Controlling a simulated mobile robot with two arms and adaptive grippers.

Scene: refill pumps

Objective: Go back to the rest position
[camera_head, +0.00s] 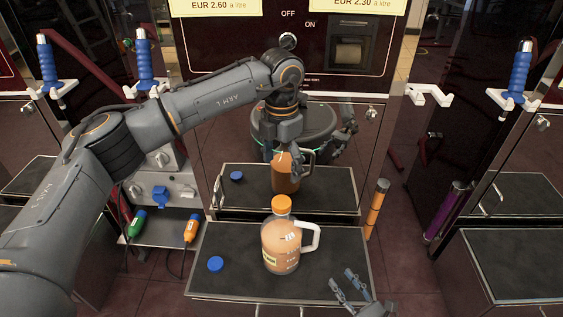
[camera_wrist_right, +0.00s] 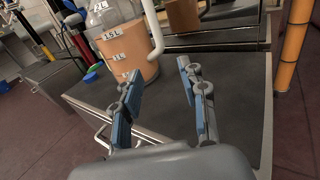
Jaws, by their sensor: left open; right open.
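A clear jug (camera_head: 281,247) with an orange cap (camera_head: 281,204), a white handle and orange-brown liquid stands upright on the dark shelf (camera_head: 345,262) of the middle machine. It also shows in the right wrist view (camera_wrist_right: 128,45). My left arm reaches across from the left and bends down in front of the panel. Its gripper (camera_head: 282,155) points down behind and above the jug, apart from it; its fingers are hard to make out. My right gripper (camera_head: 344,282) is open and empty at the shelf's front right, apart from the jug. Its spread fingers (camera_wrist_right: 160,70) show in the wrist view.
A loose blue cap (camera_head: 215,264) lies on the shelf left of the jug. The glossy panel behind mirrors jug and shelf. Blue-handled nozzles hang at both sides (camera_head: 47,62) (camera_head: 519,72). An orange tube (camera_head: 376,208) stands right of the shelf.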

